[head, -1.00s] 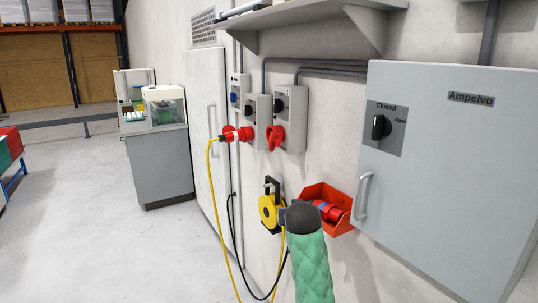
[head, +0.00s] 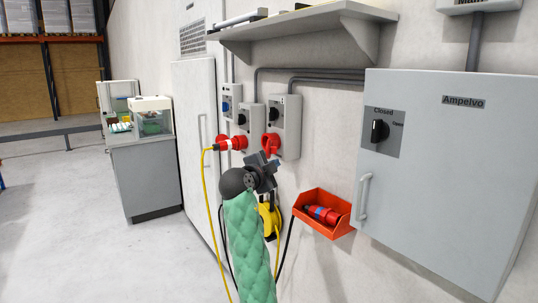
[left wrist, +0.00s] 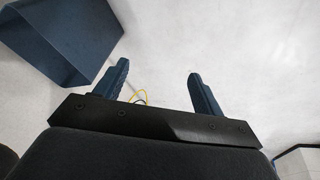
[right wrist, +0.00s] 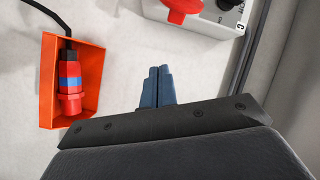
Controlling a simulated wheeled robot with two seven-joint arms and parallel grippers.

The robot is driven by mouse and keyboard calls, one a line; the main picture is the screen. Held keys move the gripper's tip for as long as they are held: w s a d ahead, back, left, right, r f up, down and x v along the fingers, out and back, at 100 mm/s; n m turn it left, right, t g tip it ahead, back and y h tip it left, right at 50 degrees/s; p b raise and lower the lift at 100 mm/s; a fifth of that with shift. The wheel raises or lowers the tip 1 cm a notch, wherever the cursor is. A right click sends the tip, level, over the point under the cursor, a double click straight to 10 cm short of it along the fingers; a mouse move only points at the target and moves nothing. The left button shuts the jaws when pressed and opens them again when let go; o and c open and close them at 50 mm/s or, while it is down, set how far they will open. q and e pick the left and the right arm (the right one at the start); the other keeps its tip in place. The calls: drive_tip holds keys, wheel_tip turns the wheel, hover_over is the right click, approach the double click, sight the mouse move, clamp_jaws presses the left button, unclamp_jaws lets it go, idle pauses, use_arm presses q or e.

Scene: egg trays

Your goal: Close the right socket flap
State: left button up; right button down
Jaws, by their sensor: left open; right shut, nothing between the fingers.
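The right socket box (head: 286,122) is grey with a dark knob, and its red socket with flap (head: 270,143) sits low on its front. The red part also shows at the top edge of the right wrist view (right wrist: 181,7), partly cut off. I cannot tell how far the flap stands open. My right gripper (head: 273,163) is shut and empty, just below the red socket in the head view. In the right wrist view its closed fingers (right wrist: 158,84) point towards the wall, apart from the socket. My left gripper (left wrist: 160,82) is open and empty, outside the head view.
A red plug (head: 230,144) with a yellow cable is in the socket to the left. An orange bin (head: 325,228) holding a red and blue connector (head: 322,214) hangs right of my arm. A yellow reel (head: 270,222) hangs below. A grey cabinet (head: 445,160) stands right, a shelf (head: 315,22) above.

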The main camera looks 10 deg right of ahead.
sight(273, 149)
use_arm(q)
drive_tip(key=s+a+r+g+y+p, duration=0.1)
drive_tip(key=s+a+r+p, duration=0.15)
drive_tip(key=a+r, duration=0.2)
wheel_tip(273, 149, down, 12)
drive_tip(key=w+d+p, duration=0.1)
drive_tip(key=w+p, duration=0.1)
drive_tip(key=p, duration=0.1)
drive_tip(key=shift+w, duration=0.4)
use_arm(e)
drive_tip(key=w+d+m, duration=0.3)
drive_tip(key=w+m, duration=0.2)
drive_tip(key=w, duration=0.3)
drive_tip(key=shift+w+d+r+m+h, duration=0.3)
drive_tip(key=shift+d+r, duration=0.1)
use_arm(q)
drive_tip(key=shift+s+g, duration=0.1)
drive_tip(key=shift+g, duration=0.2)
